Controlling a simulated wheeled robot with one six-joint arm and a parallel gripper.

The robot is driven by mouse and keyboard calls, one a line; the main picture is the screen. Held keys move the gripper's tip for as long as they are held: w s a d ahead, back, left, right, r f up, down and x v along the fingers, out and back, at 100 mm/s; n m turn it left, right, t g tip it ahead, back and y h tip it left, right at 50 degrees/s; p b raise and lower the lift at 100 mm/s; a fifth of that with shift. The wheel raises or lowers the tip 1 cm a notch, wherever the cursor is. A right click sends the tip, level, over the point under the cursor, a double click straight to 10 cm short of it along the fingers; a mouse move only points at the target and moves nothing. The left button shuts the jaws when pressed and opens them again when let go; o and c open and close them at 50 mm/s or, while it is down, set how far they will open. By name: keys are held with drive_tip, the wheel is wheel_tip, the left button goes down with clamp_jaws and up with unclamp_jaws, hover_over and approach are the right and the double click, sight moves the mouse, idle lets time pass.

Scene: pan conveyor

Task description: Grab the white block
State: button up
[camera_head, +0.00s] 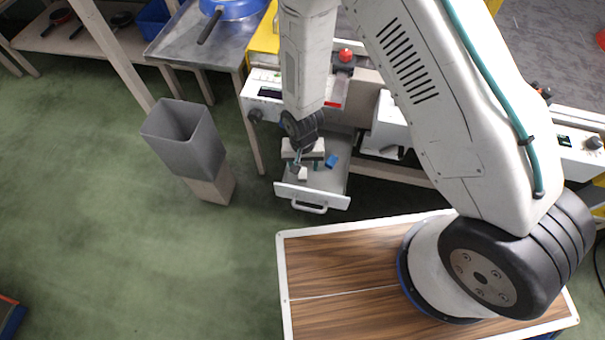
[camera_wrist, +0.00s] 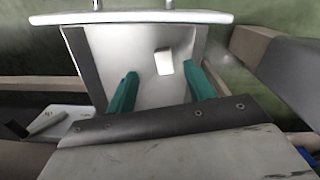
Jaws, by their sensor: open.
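The white block (camera_head: 303,174) lies in an open grey drawer (camera_head: 330,183), near its front panel. In the wrist view the white block (camera_wrist: 164,62) rests on the drawer floor, slightly beyond the fingertips and between their lines. My gripper (camera_head: 305,165) points down into the drawer in the head view. Its two teal fingers show in the wrist view, where the gripper (camera_wrist: 160,72) is open with nothing between the fingers. No contact with the block is visible. A small blue block (camera_head: 332,160) lies in the drawer to the right of my gripper.
The drawer's front panel has a white handle (camera_head: 310,208). A red button (camera_head: 345,55) sits above the drawer.

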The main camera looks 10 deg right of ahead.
sight(302, 176)
drive_tip(key=shift+w+a+f, duration=0.15)
drive_tip(key=shift+w+f, duration=0.15)
wheel_tip(302, 176, down, 7)
drive_tip(key=shift+w+f, duration=0.1)
drive_tip(key=c, duration=1)
